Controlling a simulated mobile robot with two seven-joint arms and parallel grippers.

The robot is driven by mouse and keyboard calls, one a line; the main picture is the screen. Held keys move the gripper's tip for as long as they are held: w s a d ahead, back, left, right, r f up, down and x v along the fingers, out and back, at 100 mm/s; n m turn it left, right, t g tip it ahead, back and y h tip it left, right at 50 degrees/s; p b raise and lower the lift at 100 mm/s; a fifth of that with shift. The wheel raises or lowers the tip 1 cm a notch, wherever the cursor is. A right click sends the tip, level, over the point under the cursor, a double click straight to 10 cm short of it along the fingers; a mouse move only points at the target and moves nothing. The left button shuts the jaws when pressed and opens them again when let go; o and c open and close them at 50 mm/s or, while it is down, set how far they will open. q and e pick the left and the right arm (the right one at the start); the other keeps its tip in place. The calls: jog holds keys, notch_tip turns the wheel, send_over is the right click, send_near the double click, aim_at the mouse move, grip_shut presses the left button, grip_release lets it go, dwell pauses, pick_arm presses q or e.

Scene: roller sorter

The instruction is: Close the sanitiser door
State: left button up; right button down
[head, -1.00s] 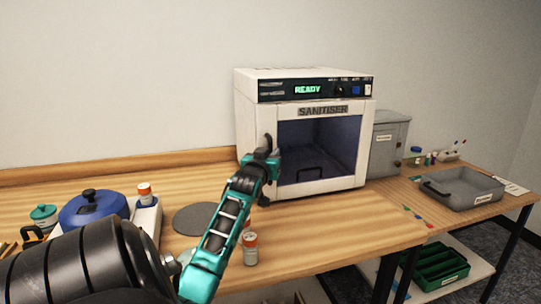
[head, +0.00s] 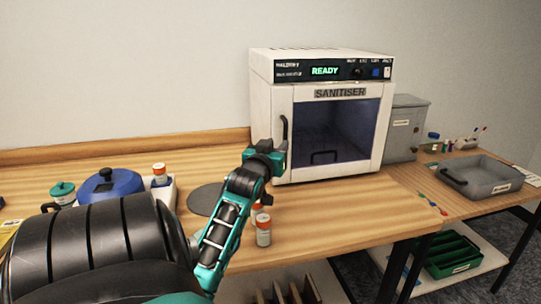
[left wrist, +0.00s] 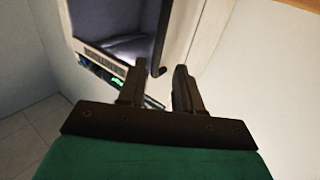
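The sanitiser (head: 262,105) is a white cabinet at the back of the wooden table, with a green READY display. Its door (head: 376,140) has a white frame, a dark window and a black handle (head: 284,130) on the left side. The door looks flush with the front; I cannot tell whether a small gap remains. My left gripper (head: 277,156) is at the lower end of the handle; contact is unclear. In the left wrist view its fingers (left wrist: 158,88) are apart with nothing between them, and the handle (left wrist: 162,42) shows beyond them. My right gripper is out of view.
White bottles with orange caps (head: 264,232) stand by my left forearm. A blue lidded pot (head: 112,186) and a grey round mat (head: 205,200) lie to the left. A grey bin (head: 405,135) and grey tray (head: 484,180) stand to the right.

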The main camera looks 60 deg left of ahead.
pick_arm(q)
jog(key=v, duration=0.5)
jog(key=shift+d, duration=0.15)
dwell(0.3)
jog(key=d+f+m+g+h, duration=0.4)
jog(key=d+f+m+h, duration=0.3)
jog(key=d+f, duration=1)
jog(key=s+d+f+m+g+h, duration=0.25)
jog(key=s+d, duration=0.35)
jog(key=d, duration=0.4)
jog(key=s+d+f+m+g+h, duration=0.1)
jog(key=s+d+f+g+h, duration=0.25)
jog(key=s+d, duration=0.5)
jog(key=w+d+f+t, duration=0.4)
jog(key=w+f+t, duration=0.3)
jog(key=w+f, duration=0.1)
jog(key=shift+w+d+f+h, duration=0.2)
jog(key=shift+w+d+h, duration=0.15)
jog(key=shift+w, duration=0.25)
